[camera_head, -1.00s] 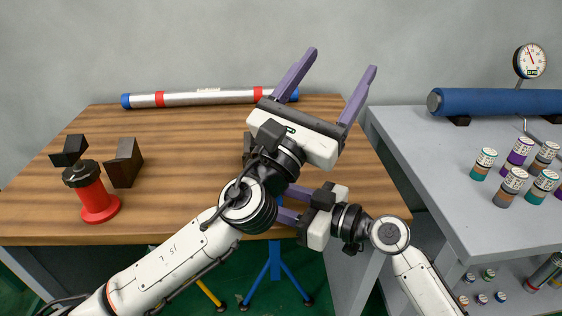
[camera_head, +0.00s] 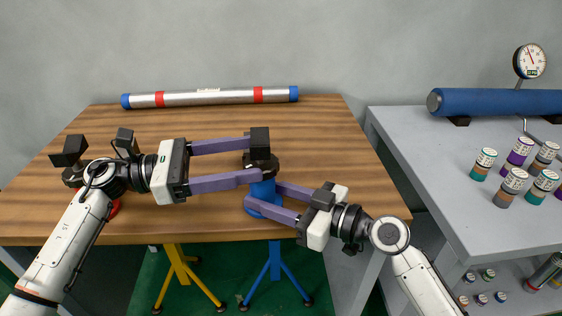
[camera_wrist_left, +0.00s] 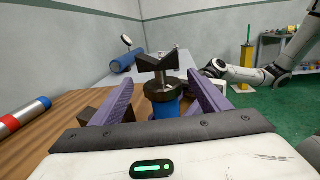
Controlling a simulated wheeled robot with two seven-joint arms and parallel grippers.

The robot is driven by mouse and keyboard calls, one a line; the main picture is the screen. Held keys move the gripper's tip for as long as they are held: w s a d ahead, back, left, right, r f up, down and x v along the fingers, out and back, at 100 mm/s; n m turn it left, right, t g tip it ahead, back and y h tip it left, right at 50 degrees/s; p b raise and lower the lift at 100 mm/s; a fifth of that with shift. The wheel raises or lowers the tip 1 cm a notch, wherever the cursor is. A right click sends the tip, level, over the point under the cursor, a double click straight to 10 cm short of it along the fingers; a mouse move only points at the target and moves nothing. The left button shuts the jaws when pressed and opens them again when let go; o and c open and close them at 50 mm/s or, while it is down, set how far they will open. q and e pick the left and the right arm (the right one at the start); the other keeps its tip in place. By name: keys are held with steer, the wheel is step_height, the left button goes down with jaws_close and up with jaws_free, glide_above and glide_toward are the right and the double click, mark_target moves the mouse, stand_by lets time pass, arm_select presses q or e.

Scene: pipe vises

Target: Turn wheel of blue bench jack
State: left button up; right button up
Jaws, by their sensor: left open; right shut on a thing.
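The blue bench jack (camera_head: 262,190) stands upright near the front right of the wooden table. It has a black V-shaped head (camera_wrist_left: 166,60) and a dark round wheel (camera_wrist_left: 160,92) above its blue body. My left gripper (camera_head: 254,160) is open and level, reaching in from the left at the height of the wheel. In the left wrist view its purple fingers (camera_wrist_left: 160,85) lie one on each side of the wheel; contact cannot be told. My right gripper (camera_head: 265,196) is shut on the jack's blue body from the right, below the wheel.
A red jack (camera_head: 115,208) at the table's left is mostly hidden behind my left arm. A silver pipe (camera_head: 208,98) with red bands lies along the back. A grey table (camera_head: 440,190) at right holds a blue cylinder (camera_head: 495,102) and several small cans. The table's middle is clear.

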arm_select(q)
steer(key=shift+s+d+f, duration=0.1)
steer(key=shift+d+f, duration=0.15)
steer(key=shift+f, duration=0.25)
steer(key=shift+d+f, duration=0.25)
steer(key=shift+f, duration=0.2)
arm_select(e)
steer(key=shift+f, duration=0.1)
arm_select(q)
steer(key=d, duration=0.4)
steer(key=w+d, duration=0.1)
steer(key=d, duration=0.1)
steer(key=shift+d, duration=0.2)
steer(key=c, duration=1.1)
steer(key=shift+t, duration=0.3)
